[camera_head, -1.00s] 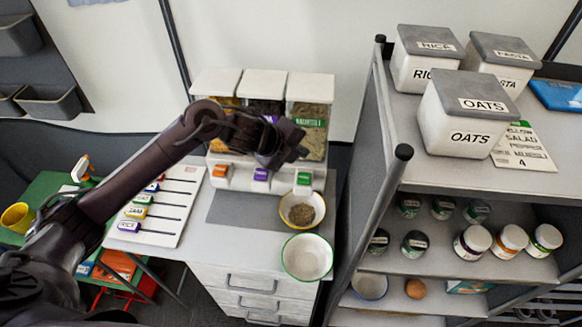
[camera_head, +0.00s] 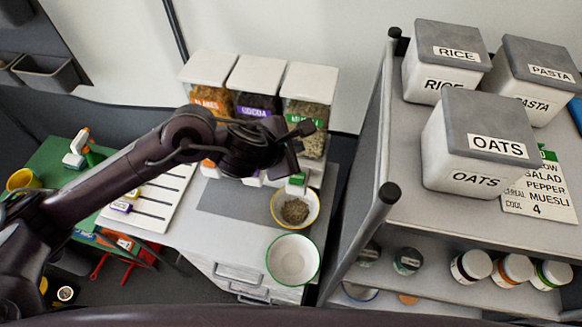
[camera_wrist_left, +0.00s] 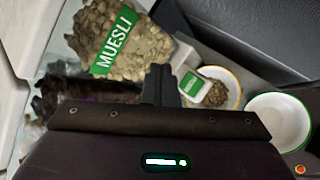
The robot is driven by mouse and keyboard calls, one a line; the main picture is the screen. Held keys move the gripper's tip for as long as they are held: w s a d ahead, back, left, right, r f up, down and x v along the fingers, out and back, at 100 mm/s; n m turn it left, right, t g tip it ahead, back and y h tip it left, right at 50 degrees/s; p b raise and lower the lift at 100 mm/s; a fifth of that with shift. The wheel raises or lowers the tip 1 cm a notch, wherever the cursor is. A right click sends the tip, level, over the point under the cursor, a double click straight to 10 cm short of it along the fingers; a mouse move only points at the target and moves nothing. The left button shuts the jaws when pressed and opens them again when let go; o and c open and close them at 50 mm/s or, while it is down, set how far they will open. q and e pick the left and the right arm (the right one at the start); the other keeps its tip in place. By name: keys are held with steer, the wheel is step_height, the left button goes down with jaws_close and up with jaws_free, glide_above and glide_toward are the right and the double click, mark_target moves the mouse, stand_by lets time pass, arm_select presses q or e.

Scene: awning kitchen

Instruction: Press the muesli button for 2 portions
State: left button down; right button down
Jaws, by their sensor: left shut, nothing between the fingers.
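The dispenser has three clear bins; the right one is the muesli bin (camera_head: 307,112) with a green label, which also shows in the wrist view (camera_wrist_left: 110,45). The green muesli button (camera_head: 297,184) is below that bin, partly hidden by my gripper in the head view. In the wrist view the button (camera_wrist_left: 191,84) lies just right of my fingertips. My left gripper (camera_head: 293,168) is shut and empty, in front of the muesli bin and close to the button; contact cannot be told. A yellow-rimmed bowl (camera_head: 314,205) below holds some muesli (camera_head: 295,211).
An empty green-rimmed bowl (camera_head: 292,260) stands in front of the yellow one. A slider board (camera_head: 160,208) lies left on the counter. A shelf rack (camera_head: 365,225) on the right carries an oats box (camera_head: 478,135), other boxes, a printed card (camera_head: 541,195) and jars.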

mark_target(294, 180)
arm_select(q)
steer(key=shift+s, duration=0.1)
stand_by(0.3)
step_height(294, 180, down, 8)
steer(key=b, duration=0.6)
steer(key=shift+f+b, duration=0.35)
steer(key=shift+b, duration=0.35)
steer(key=shift+f, duration=0.1)
stand_by(1.2)
steer(key=shift+f+b, duration=0.35)
steer(key=shift+b, duration=0.3)
steer(key=shift+f+b, duration=0.5)
steer(key=shift+b, duration=0.15)
stand_by(0.5)
steer(key=shift+r, duration=0.15)
steer(key=shift+r+p, duration=0.7)
steer(key=shift+r, duration=0.1)
